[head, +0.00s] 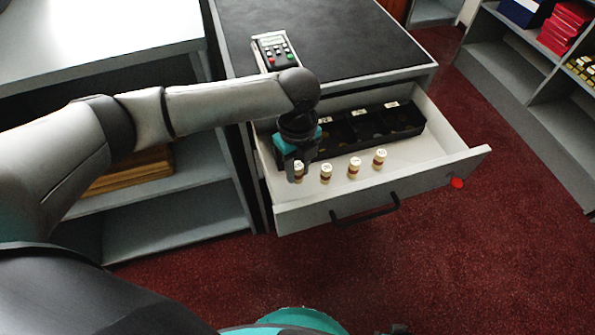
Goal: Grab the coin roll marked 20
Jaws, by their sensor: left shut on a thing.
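Several small cream coin rolls with brownish bands stand upright in a row in the open drawer. My left gripper (297,172) reaches down into the drawer and is shut on the leftmost coin roll (298,166), whose sides its fingers partly hide. Just to its right stand a second coin roll (326,173), a third coin roll (354,168) and the rightmost coin roll (379,159). Their tops carry small dark marks, too small to read, so I cannot tell which is marked 20. My right gripper does not show clearly.
The white drawer (440,167) is pulled out, with a black handle (365,211). A black compartment tray (405,133) lies behind the rolls. A card terminal (275,50) sits on the dark counter top (350,35).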

